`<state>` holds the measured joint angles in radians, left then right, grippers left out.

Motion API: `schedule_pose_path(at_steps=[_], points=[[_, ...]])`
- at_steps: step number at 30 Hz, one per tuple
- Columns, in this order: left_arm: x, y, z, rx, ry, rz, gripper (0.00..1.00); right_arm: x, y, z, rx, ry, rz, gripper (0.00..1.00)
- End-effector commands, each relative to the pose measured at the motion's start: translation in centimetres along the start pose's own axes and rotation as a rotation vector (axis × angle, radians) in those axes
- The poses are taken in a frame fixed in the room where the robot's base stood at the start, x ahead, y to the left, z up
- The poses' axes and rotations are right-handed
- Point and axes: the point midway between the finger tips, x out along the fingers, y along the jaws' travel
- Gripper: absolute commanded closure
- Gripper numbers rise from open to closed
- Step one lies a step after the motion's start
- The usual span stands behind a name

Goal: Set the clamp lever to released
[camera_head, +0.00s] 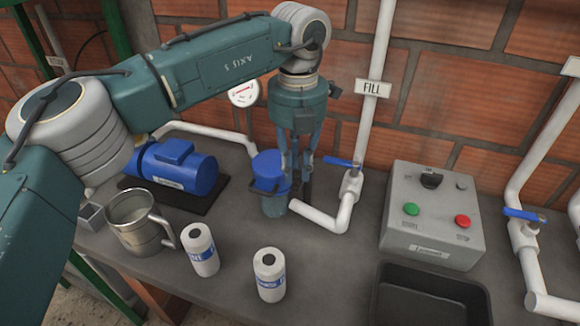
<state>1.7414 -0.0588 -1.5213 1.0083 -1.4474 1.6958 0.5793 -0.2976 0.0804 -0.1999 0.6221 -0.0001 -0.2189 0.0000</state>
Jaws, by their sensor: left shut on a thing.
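My left gripper (300,196) points down at the right side of a canister with a blue lid (269,165) and a dark band around it. Its fingers are close together, shut on what looks like the clamp lever at the canister's side. The lever itself is hidden by the fingers, so its position cannot be told. The canister stands upright on the grey bench, left of the white pipe elbow. My right gripper is not in view.
A FILL pipe with a blue valve handle (342,162) is close right. A grey control box (432,214) and a black tray (432,298) are farther right.

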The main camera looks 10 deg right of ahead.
Motion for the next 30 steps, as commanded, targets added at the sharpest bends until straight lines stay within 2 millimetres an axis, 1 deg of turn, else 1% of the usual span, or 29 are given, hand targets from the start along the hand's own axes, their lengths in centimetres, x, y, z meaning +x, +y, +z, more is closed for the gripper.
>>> schedule_pose_path(at_steps=[7, 20, 21, 23, 24, 30], points=[[-0.07, -0.63, 0.07, -0.050, -0.003, -0.003, 1.00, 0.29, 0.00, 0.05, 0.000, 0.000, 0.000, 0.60], [-0.11, -0.72, 0.10, -0.057, -0.004, -0.005, 1.00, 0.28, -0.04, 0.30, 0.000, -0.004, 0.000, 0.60], [-0.12, -0.72, 0.10, -0.057, -0.004, -0.005, 0.75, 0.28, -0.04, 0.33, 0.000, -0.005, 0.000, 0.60], [-0.11, -0.71, 0.09, -0.057, -0.003, -0.005, 0.63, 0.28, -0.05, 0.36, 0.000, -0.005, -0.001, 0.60], [-0.10, -0.70, 0.09, -0.057, -0.003, -0.004, 0.61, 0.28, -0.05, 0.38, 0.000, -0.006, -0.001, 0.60], [-0.05, -0.62, 0.06, -0.057, -0.002, -0.002, 0.61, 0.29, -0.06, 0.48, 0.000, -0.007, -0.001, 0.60]])
